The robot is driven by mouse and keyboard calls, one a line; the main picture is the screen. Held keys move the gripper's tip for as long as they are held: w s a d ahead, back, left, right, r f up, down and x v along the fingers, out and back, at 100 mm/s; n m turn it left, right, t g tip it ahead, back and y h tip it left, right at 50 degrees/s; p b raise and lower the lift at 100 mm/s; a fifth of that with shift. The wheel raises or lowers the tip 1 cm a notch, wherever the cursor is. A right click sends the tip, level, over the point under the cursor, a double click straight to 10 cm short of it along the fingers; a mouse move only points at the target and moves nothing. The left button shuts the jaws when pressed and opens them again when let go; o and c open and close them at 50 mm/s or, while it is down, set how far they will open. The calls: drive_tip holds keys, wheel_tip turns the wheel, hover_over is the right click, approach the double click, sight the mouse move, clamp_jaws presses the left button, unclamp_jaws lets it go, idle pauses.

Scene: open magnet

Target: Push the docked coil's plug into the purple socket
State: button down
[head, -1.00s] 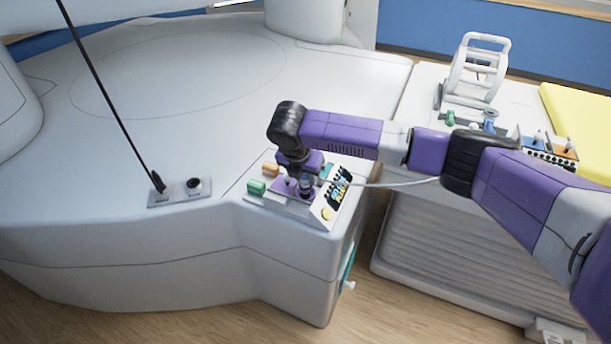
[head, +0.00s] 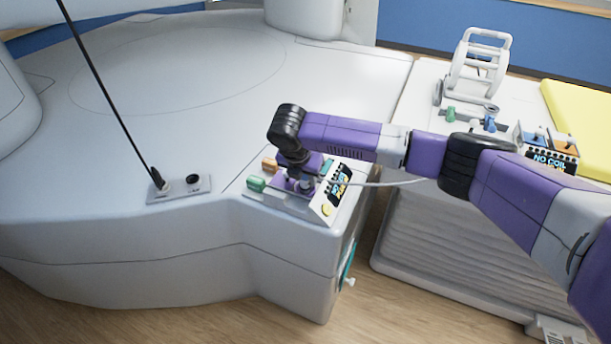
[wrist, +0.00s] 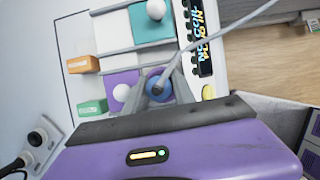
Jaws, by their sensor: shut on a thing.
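My gripper (head: 302,184) is shut on the blue-ringed plug (wrist: 158,84) with a pale grey cable, over the purple socket panel (wrist: 122,78). The fingers pinch it from both sides in the wrist view (wrist: 161,91). The cable runs right behind my arm. A white cage-like coil (head: 481,62) stands on the right-hand cart.
A teal section (wrist: 150,32) with a white knob lies beside the purple one. Orange (wrist: 83,64) and green (wrist: 92,107) blocks line the panel edge. A lettered display (head: 338,187) flanks it. A black rod (head: 110,105) rises from a left socket plate (head: 180,189).

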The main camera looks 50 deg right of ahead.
drive_tip(key=shift+f, duration=0.55)
drive_tip(key=c, duration=0.9)
unclamp_jaws()
drive_tip(key=shift+c, duration=0.2)
drive_tip(key=b+v, duration=0.1)
drive_tip(key=v, duration=0.7)
drive_tip(key=shift+d+f, duration=0.1)
